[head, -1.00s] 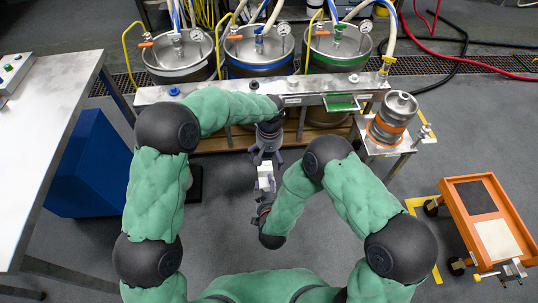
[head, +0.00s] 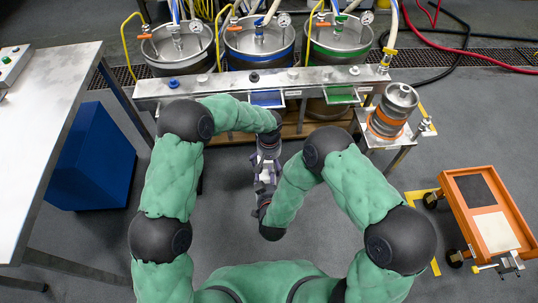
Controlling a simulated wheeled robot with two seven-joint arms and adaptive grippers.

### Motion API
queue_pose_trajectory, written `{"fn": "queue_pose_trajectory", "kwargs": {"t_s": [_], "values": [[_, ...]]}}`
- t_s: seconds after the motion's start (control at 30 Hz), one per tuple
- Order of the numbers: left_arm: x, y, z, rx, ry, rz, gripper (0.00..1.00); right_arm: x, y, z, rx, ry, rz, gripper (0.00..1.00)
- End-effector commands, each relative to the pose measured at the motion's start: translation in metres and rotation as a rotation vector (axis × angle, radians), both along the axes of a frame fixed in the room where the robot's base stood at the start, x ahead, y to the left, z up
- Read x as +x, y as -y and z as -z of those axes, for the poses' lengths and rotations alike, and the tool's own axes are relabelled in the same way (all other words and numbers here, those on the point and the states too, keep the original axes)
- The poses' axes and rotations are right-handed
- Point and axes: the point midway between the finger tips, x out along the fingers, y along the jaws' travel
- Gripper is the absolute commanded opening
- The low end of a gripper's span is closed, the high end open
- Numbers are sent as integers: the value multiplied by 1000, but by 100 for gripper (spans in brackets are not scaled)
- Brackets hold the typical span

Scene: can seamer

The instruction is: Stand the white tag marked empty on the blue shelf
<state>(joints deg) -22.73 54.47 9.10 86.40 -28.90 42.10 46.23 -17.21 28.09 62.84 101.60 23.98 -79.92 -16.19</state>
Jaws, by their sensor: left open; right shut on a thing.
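The blue shelf (head: 266,98) sticks out from the front of the steel rail, below the blue-banded keg, and looks bare. A small white piece, apparently the tag (head: 266,179), shows between my two grippers, low in front of the rail; no marking on it is legible. My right gripper (head: 264,194) is shut on it from the near side. My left gripper (head: 267,168) points down at it from the far side, open, with its fingers close to or around the tag. The fingers hide most of the tag, and I cannot tell whether the left ones touch it.
A green shelf (head: 342,95) sits farther right on the steel rail (head: 222,84). Kegs with hoses stand behind. A small keg (head: 393,110) is on a side stand. An orange cart (head: 487,215) is at right, a steel table (head: 45,130) and blue box (head: 95,160) at left.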

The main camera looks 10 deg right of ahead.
Motion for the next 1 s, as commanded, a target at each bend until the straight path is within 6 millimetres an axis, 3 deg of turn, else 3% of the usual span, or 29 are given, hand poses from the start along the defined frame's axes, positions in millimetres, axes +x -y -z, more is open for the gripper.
{"fn": "queue_pose_trajectory", "kwargs": {"t_s": [0.2, 0.6, 0.67, 0.8, 1.0], "values": [[0, 0, 21, 0, 0, -1, 100, 0, 0, 0, 0, 1, 0, 9], [0, 0, 26, -1, 1, -1, 100, 0, 0, 0, 0, 1, 0, 9], [0, 0, 25, -1, 1, -1, 86, 0, 0, 0, 0, 1, 0, 9], [0, 0, 25, -1, 1, -1, 46, 0, 0, 0, 0, 1, 0, 9], [0, 0, 26, -1, 1, -1, 44, 1, 0, -2, 1, 3, 0, 9]]}}
